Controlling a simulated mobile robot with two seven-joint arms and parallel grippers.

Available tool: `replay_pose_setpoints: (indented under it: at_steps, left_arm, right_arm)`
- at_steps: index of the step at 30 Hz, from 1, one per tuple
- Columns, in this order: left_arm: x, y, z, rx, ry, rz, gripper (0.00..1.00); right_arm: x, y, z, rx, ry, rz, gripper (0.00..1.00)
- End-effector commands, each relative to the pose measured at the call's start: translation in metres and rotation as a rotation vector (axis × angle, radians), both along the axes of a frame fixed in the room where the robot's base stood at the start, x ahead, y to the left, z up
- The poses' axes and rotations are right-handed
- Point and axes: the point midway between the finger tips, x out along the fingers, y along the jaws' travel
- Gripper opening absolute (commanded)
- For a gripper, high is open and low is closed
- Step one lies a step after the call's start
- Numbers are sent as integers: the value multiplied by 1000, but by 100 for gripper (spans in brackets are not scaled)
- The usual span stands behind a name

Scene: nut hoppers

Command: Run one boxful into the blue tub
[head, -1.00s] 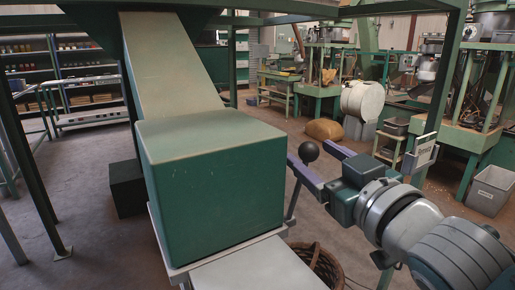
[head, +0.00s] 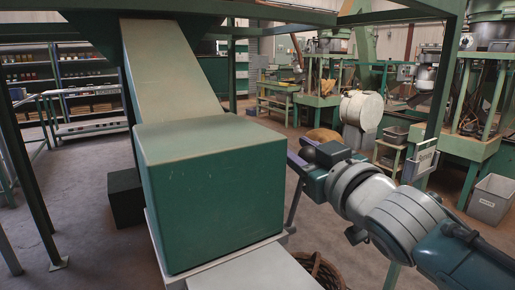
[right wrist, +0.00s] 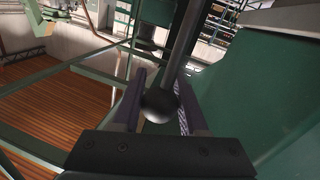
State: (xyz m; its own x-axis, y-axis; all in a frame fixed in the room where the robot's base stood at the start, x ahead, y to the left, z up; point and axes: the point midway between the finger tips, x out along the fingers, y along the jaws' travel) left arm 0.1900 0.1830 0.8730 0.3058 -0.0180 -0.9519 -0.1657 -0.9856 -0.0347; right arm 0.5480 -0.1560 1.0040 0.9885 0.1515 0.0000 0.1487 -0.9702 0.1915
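A big green metal hopper box (head: 215,200) stands in the middle of the head view, with a pale sloping chute (head: 170,70) running up from it. A dark lever (right wrist: 187,45) with a black ball knob (right wrist: 158,104) is beside the box; the knob also shows in the head view (head: 307,155). My right gripper (head: 300,152) has its purple fingers on both sides of the knob, close against it; they show in the right wrist view (right wrist: 160,100). I see no blue tub. My left gripper is out of view.
A pale shelf (head: 250,272) is below the box. A wicker basket (head: 322,270) stands on the floor near it. A black block (head: 125,197) lies left of the box. Green frame posts (head: 440,110) stand around the box.

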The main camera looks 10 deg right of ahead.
Motion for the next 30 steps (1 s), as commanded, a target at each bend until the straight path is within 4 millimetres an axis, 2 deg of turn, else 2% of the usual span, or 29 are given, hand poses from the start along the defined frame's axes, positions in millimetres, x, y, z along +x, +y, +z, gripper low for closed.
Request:
replay_pose_setpoints:
  at_steps: [1,9,11,30]
  left_arm:
    - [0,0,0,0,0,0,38]
    - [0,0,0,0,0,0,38]
    - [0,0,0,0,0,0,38]
    - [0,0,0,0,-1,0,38]
  right_arm:
    - [0,0,0,0,0,0,35]
    - [0,0,0,0,0,0,5]
    - [0,0,0,0,0,0,0]
    - [0,0,0,0,0,0,0]
